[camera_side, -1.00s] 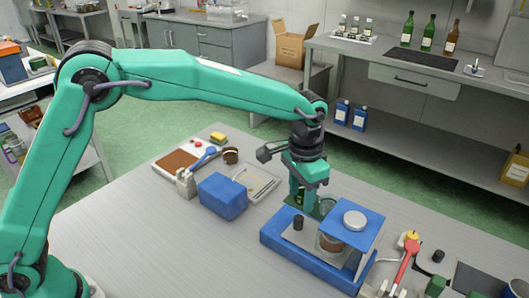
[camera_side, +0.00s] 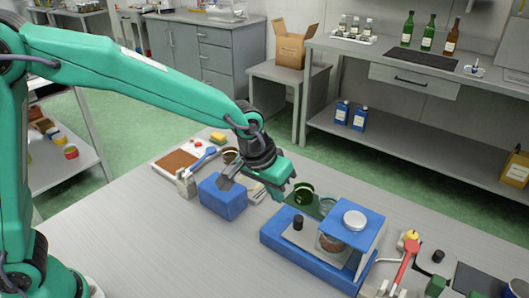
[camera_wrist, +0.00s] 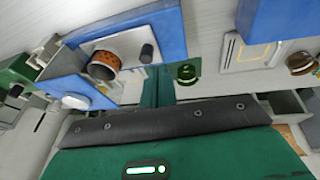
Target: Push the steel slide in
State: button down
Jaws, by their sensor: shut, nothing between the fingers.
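The steel slide (camera_side: 309,236) is a flat grey plate with a black knob (camera_side: 298,222), set in a blue device (camera_side: 284,247) on the table. Part of the plate sticks out to the left of the raised blue top. In the wrist view the slide (camera_wrist: 125,42) shows with its knob (camera_wrist: 146,53) beside an orange-brown perforated cup (camera_wrist: 104,66). My gripper (camera_side: 287,188) is shut and empty. It is tilted in the air to the upper left of the device, apart from the slide and knob.
A green cup (camera_side: 304,192) stands behind the device, close to my gripper. A blue block (camera_side: 223,199) lies to the left. A red-handled tool (camera_side: 404,264) is at the right. The table's front left is clear.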

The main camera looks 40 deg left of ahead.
aim_at(308, 232)
jog(key=s+a+n+t+h, duration=0.1)
jog(key=s+a+n+t, duration=0.2)
jog(key=s, duration=0.3)
jog(key=shift+a+r+n, duration=0.15)
jog(key=shift+a+n, duration=0.75)
jog(key=shift+d+x, duration=0.2)
jog(key=shift+x, duration=4.7)
jog(key=shift+h, duration=0.3)
jog(key=shift+w+d, duration=0.35)
jog(key=shift+d, duration=0.25)
jog(key=shift+w+d, duration=0.35)
jog(key=shift+d, duration=0.3)
jog(key=shift+w+d, duration=0.35)
jog(key=shift+d, duration=0.25)
jog(key=shift+h, duration=0.3)
jog(key=shift+d, duration=2.15)
